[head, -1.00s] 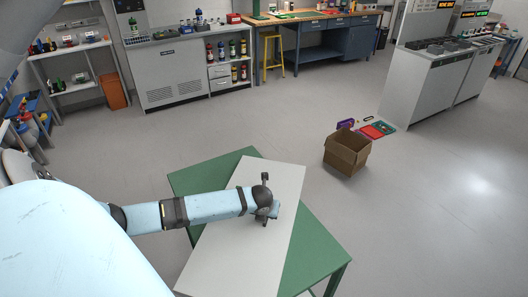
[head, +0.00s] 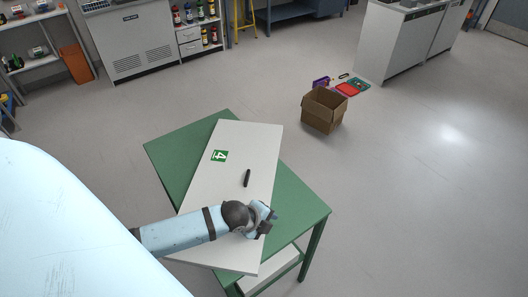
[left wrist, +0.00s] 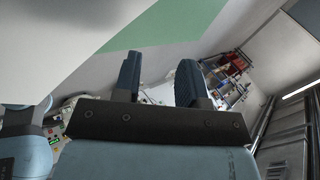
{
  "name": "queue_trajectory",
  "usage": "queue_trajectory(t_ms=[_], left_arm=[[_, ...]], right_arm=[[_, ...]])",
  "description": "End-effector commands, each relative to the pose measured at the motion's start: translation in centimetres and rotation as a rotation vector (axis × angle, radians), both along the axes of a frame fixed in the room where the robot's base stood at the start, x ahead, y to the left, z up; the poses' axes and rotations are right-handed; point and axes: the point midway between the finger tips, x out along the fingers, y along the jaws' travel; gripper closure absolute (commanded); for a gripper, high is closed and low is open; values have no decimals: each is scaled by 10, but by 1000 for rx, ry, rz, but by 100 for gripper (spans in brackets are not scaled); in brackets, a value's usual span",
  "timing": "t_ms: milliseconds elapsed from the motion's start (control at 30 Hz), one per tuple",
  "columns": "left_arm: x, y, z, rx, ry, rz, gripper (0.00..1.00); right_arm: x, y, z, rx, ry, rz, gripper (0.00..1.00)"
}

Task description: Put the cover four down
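Cover four (head: 205,200) is a flat white panel with a green "4" label (head: 220,156) and a small black handle (head: 247,178). It lies on the green table (head: 300,205), overhanging the table's front edge. My left gripper (head: 268,222) is over the panel's near right part, away from the handle. In the left wrist view its two fingers (left wrist: 160,82) stand apart with nothing between them. A white surface (left wrist: 60,40) and a green strip (left wrist: 165,28) show beside them. I cannot tell whether the gripper touches the panel. My right gripper is not in view.
An open cardboard box (head: 325,108) stands on the floor beyond the table, with small coloured items (head: 348,88) behind it. A white cabinet (head: 130,40) and counters (head: 400,45) line the back. The floor right of the table is clear.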

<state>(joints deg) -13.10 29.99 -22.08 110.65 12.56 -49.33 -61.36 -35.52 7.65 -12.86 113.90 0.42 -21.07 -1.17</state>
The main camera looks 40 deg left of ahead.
Motion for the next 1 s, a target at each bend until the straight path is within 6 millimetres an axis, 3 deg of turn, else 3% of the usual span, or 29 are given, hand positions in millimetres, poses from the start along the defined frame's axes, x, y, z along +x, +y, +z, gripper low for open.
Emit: queue_trajectory(t_ms=[33, 133, 300, 400, 600, 1000], left_arm=[[-18, -20, -7, -142, 3, 124, 62], [-45, -47, -11, -422, 1, 385, 62], [-83, -69, -10, -802, 9, 741, 62], [-96, -74, -8, -939, 13, 867, 62], [-104, -75, -6, -1034, 13, 950, 62], [-104, -75, -7, -1032, 14, 948, 62]], right_arm=[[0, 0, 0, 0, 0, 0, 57], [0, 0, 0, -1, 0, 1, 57], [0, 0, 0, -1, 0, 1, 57], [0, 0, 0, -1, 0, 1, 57], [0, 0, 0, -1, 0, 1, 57], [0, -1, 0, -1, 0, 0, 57]])
